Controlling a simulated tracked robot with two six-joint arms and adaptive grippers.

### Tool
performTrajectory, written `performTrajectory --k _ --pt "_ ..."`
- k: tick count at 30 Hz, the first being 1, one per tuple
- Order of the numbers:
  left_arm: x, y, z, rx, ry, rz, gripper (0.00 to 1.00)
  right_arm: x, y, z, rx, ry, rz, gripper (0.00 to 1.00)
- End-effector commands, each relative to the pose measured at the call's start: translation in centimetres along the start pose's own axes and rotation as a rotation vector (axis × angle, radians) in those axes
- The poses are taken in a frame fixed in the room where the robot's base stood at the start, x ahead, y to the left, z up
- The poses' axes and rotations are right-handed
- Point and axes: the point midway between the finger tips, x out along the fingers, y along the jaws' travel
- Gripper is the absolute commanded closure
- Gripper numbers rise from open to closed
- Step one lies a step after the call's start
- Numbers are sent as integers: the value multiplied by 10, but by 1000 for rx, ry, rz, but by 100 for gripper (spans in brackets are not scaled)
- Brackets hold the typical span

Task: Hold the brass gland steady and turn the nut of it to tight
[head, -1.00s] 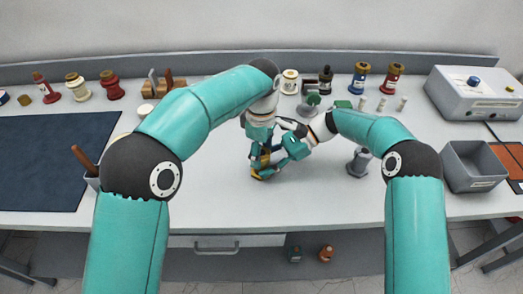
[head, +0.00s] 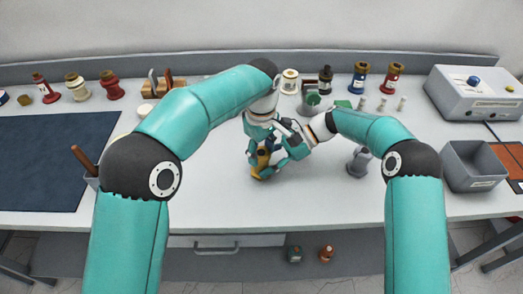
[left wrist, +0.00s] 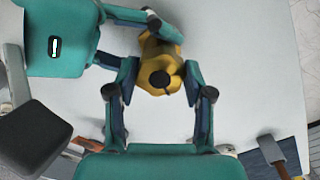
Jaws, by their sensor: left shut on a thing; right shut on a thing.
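The brass gland (head: 263,171) is at the middle of the white bench, largely hidden by both grippers in the head view. In the left wrist view its yellow, lobed body (left wrist: 158,55) shows with a dark round opening or stub facing the camera. My left gripper (head: 263,151) reaches down from above, its two fingers (left wrist: 160,78) on either side of the brass, shut on it. My right gripper (head: 283,156) comes in from the right, shut on the gland from the side. Which part is the nut is not clear.
A grey stand (head: 358,163) is to the right of my grippers. A grey bin (head: 473,172) and an instrument box (head: 472,95) are farther right. A dark mat (head: 50,155) covers the left. Several small insulators line the back. The front middle of the bench is clear.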

Motion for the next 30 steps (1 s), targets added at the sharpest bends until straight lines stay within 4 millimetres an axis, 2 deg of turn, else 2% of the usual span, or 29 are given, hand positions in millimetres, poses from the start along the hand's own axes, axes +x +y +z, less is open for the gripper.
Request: performTrajectory --k 1,30 --pt "1 -2 1 45 -2 -7 83 2 0 -6 5 8 -1 77" --pt "2 -2 1 963 -7 -7 83 1 0 -6 5 8 -1 77"
